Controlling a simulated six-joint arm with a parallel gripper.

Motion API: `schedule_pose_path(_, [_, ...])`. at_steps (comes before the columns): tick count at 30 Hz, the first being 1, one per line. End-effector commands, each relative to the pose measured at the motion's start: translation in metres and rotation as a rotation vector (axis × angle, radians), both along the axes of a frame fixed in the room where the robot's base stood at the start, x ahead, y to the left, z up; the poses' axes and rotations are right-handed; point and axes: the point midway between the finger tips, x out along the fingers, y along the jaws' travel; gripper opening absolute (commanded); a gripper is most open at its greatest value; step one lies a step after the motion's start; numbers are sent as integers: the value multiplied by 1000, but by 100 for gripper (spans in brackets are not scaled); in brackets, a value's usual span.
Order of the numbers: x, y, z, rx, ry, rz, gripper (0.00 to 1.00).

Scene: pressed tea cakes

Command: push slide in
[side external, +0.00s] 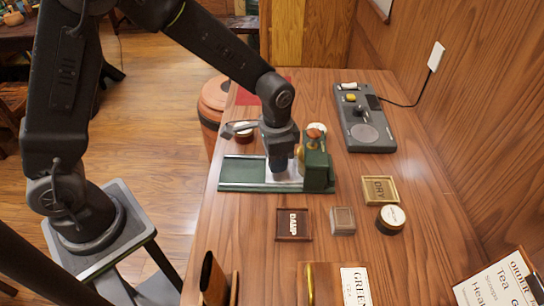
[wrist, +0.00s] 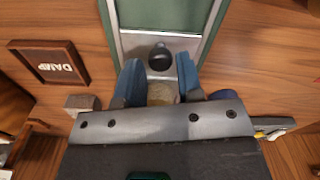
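The press has a long green bed (side external: 240,173) and an upright green housing (side external: 318,165) at its right end in the side view. The metal slide (side external: 285,178) lies in the bed close to the housing. In the wrist view, the slide (wrist: 131,39) carries a dark round knob (wrist: 160,57). My gripper (wrist: 159,62) points down over the slide, with its blue fingers apart on either side of the knob. Gaps show between knob and fingers. A pale yellowish round thing (wrist: 162,94) shows between the fingers; I cannot tell what it is. In the side view my gripper (side external: 279,170) hides the knob.
A DAMP tray (side external: 293,237), a small grey-brown block (side external: 342,220), a DRY tray (side external: 380,201) and a round tin (side external: 391,218) stand in front of the press. A scale (side external: 362,120) is at the back right.

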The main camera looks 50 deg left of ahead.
Motion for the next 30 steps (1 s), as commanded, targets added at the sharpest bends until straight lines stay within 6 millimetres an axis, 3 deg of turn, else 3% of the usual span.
schedule_pose_path(5, [-1, 1, -1, 2, 4, 0, 49])
schedule_pose_path(14, [-2, 2, 4, 3, 5, 0, 49])
schedule_pose_path(20, [-1, 2, 35, 2, 0, 0, 49])
schedule_pose_path(30, [-1, 1, 109, 2, 1, 0, 49])
